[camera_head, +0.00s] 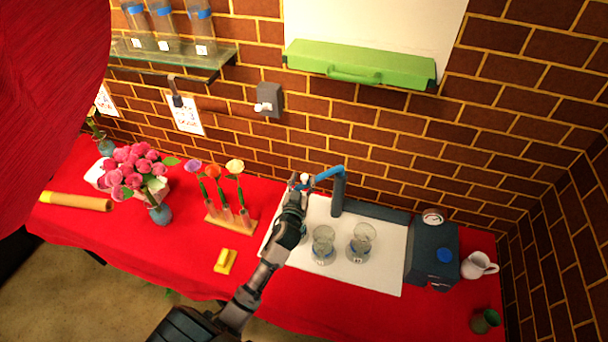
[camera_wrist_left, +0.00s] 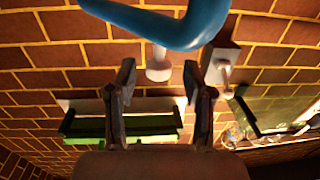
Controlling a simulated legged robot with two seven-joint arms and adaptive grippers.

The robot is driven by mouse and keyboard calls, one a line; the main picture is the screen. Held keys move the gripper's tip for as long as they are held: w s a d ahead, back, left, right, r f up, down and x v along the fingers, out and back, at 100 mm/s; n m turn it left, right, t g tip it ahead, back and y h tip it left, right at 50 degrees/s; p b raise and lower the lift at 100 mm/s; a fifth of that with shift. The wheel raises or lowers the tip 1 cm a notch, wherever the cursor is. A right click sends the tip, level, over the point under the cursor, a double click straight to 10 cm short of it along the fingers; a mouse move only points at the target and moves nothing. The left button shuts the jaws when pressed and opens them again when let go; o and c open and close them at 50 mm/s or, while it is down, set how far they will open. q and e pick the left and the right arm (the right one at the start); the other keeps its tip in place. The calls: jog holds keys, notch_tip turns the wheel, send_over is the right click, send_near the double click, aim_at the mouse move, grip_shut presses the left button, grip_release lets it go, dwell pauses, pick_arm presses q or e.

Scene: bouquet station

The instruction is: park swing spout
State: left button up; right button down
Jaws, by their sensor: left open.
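The swing spout (camera_head: 329,174) is a blue bent pipe on a dark upright post (camera_head: 338,197) at the back of the white mat. In the head view it points left, and its free end meets my left gripper (camera_head: 300,183). In the left wrist view the blue spout (camera_wrist_left: 165,22) crosses the top, with a pale knob (camera_wrist_left: 158,66) below it. My left gripper (camera_wrist_left: 157,82) is open there, its two fingers apart on either side of the knob; contact cannot be told. My right gripper is out of view.
Two glass vessels (camera_head: 323,246) (camera_head: 361,244) stand on the white mat (camera_head: 378,279), close right of my left arm. A dark machine with a gauge (camera_head: 432,254) and a white jug (camera_head: 479,265) are further right. A flower rack (camera_head: 232,218) and yellow block (camera_head: 225,261) are left.

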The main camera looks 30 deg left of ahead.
pick_arm(q)
jog(key=shift+x, duration=1)
jog(key=shift+d, duration=0.1)
grip_shut()
